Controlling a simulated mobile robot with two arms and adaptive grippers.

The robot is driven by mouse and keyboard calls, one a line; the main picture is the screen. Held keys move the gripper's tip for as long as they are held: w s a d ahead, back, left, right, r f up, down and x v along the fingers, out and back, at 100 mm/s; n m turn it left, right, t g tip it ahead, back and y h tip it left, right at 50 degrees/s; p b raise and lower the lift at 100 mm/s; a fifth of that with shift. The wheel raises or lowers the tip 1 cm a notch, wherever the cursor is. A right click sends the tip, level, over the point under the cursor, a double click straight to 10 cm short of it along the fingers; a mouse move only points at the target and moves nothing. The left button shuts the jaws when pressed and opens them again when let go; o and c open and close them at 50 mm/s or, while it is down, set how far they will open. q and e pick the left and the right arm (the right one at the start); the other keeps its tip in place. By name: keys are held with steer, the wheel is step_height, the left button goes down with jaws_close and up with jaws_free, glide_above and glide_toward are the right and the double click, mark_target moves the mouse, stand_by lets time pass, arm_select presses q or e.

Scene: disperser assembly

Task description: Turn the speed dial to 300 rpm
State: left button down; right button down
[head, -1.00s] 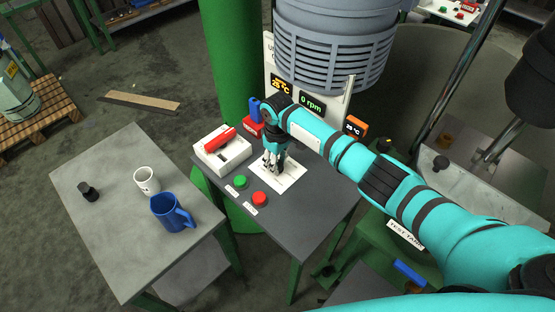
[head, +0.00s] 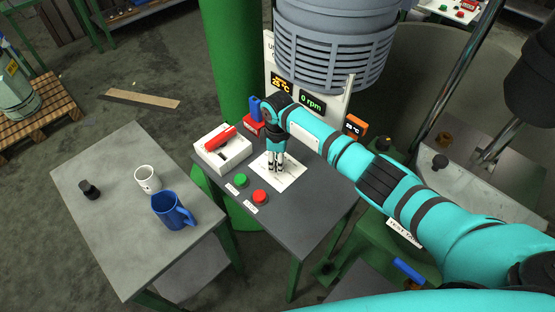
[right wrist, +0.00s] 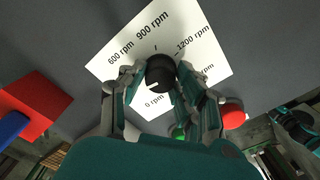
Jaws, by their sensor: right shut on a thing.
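The speed dial (right wrist: 160,74) is a black round knob with a white pointer line, set on a white scale card (right wrist: 205,55). The card shows 0, 600, 900 and 1200 rpm; a finger covers part of its left side. The pointer line slants toward the lower left, near the 0 rpm label. My right gripper (right wrist: 155,80) is shut on the dial, with fingers on both sides. In the head view the right gripper (head: 276,168) points down onto the card (head: 290,173), hiding the dial. The speed display (head: 312,103) reads 0 rpm. My left gripper is out of view.
A green button (head: 240,179) and a red button (head: 259,196) sit in front of the card. A white box with a red lever (head: 219,139) stands left of the gripper. A blue mug (head: 172,211) and white mug (head: 146,178) stand on the separate left table.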

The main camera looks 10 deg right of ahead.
stand_by(0.3)
steer(key=c, duration=0.9)
jaws_free()
steer(key=shift+c, duration=0.2)
step_height(320, 180, up, 12)
